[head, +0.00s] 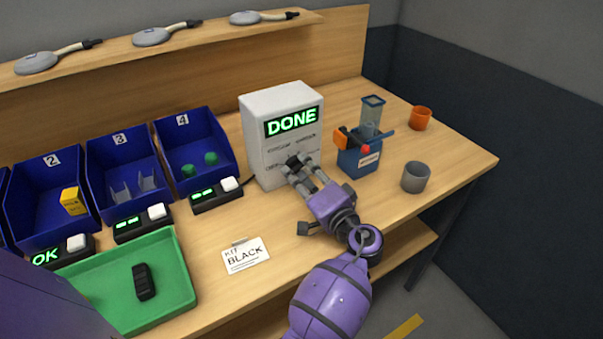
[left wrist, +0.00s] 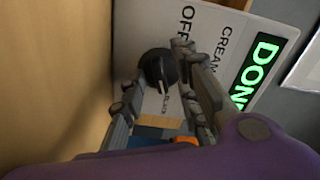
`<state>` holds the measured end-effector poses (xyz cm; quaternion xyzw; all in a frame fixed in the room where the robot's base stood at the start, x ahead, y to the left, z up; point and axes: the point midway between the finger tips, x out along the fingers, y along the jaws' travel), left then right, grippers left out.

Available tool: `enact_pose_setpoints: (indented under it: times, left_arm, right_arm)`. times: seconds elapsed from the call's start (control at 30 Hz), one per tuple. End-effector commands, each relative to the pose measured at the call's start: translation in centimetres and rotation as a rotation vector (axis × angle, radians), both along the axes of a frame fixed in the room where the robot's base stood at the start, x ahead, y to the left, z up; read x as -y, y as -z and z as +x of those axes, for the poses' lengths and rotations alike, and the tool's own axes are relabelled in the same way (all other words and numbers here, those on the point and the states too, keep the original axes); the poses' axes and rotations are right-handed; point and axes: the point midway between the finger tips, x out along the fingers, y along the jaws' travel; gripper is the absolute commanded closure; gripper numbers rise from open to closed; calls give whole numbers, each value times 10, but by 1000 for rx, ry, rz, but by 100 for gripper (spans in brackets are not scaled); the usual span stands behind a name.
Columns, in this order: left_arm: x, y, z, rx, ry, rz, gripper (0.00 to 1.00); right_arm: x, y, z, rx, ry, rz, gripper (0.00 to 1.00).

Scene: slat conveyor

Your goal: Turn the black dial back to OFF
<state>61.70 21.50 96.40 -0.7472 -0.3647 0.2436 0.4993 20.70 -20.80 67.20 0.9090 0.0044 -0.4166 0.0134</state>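The white machine (head: 258,172) stands at the back of the table with a green DONE display (head: 292,121). In the left wrist view the black dial (left wrist: 158,68) sits between the two fingers of my left gripper (left wrist: 161,65). My right gripper is not in view.
A card reading KIT BLACK (head: 246,256) lies in front. A green tray (head: 182,286) holds a black item (head: 144,282). Blue bins (head: 195,186) stand left.

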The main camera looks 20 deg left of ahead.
Motion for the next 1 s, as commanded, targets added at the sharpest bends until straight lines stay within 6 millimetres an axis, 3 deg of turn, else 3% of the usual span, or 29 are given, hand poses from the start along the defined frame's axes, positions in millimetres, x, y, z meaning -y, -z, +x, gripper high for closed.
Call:
enact_pose_setpoints:
  times: [0.1, 0.33, 0.53, 0.77, 1.0]
  left_arm:
    - [0, 0, 0, 0, 0, 0, 71]
    - [0, 0, 0, 0, 0, 0, 100]
    - [0, 1, 0, 4, 0, -3, 100]
    - [1, 6, -1, 88, 0, -71, 100]
    - [1, 0, 0, 99, 0, -78, 100]
  right_arm:
    - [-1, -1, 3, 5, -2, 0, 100]
    - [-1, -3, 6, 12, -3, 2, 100]
    - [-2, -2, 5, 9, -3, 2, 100]
    - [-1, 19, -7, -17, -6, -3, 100]
    - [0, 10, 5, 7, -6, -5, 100]
